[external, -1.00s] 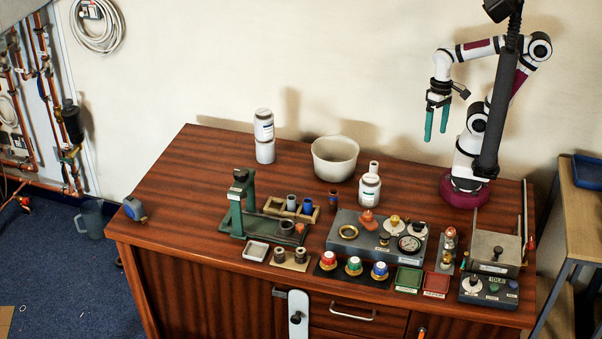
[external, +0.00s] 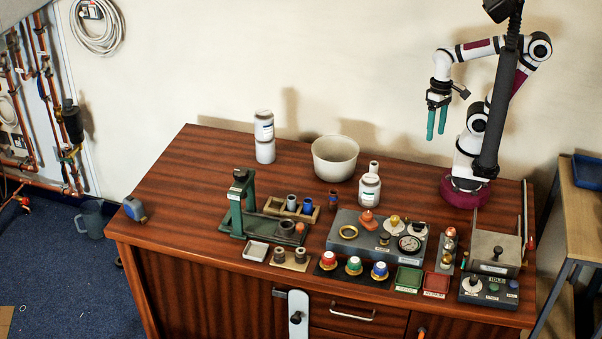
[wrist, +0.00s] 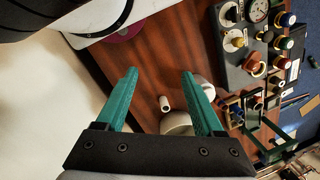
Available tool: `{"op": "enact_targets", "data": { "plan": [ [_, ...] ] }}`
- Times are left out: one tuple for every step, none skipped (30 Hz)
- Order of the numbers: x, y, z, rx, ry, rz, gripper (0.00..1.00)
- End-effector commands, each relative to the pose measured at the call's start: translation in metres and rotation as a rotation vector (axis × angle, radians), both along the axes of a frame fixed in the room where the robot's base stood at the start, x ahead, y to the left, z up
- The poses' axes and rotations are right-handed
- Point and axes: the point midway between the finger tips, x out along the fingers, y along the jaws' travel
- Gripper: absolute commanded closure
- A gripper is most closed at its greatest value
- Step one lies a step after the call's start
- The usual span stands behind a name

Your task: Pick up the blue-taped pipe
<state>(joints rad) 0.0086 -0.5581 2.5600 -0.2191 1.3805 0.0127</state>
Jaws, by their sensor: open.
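A short pipe with blue on it (external: 307,206) stands in a small wooden tray (external: 273,206) near the middle of the bench, beside a grey pipe (external: 291,202).
A green press stand (external: 237,203) is left of the tray. A white bowl (external: 335,158) and white jars (external: 369,189) stand behind. A gauge panel (external: 376,237) and coloured knobs (external: 354,266) lie to the right and front.

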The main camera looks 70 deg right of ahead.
Motion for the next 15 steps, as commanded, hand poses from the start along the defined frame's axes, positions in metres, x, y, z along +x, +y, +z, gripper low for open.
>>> {"op": "enact_targets", "data": {
  "plan": [
    [0.0, 0.0, 0.0, 0.0, 0.0, 0.0, 0.31],
    [0.0, 0.0, 0.0, 0.0, 0.0, 0.0, 0.31],
    [0.0, 0.0, 0.0, 0.0, 0.0, 0.0, 0.31],
    [0.0, 0.0, 0.0, 0.0, 0.0, 0.0, 0.31],
    [0.0, 0.0, 0.0, 0.0, 0.0, 0.0, 0.31],
    [0.0, 0.0, 0.0, 0.0, 0.0, 0.0, 0.31],
    [0.001, 0.0, 0.0, -0.002, 0.001, 0.006, 0.31],
    [0.003, -0.001, 0.002, -0.008, 0.006, 0.026, 0.31],
    [0.009, -0.002, 0.007, -0.028, 0.02, 0.089, 0.31],
    [0.017, -0.004, 0.012, -0.051, 0.037, 0.161, 0.31],
    [0.028, -0.006, 0.018, -0.081, 0.06, 0.257, 0.31],
    [0.048, -0.007, 0.027, -0.134, 0.098, 0.418, 0.31],
    [0.067, -0.007, 0.032, -0.179, 0.133, 0.553, 0.31],
    [0.088, -0.004, 0.037, -0.227, 0.172, 0.692, 0.31],
    [0.117, 0.003, 0.041, -0.289, 0.226, 0.873, 0.31]
  ]
}}
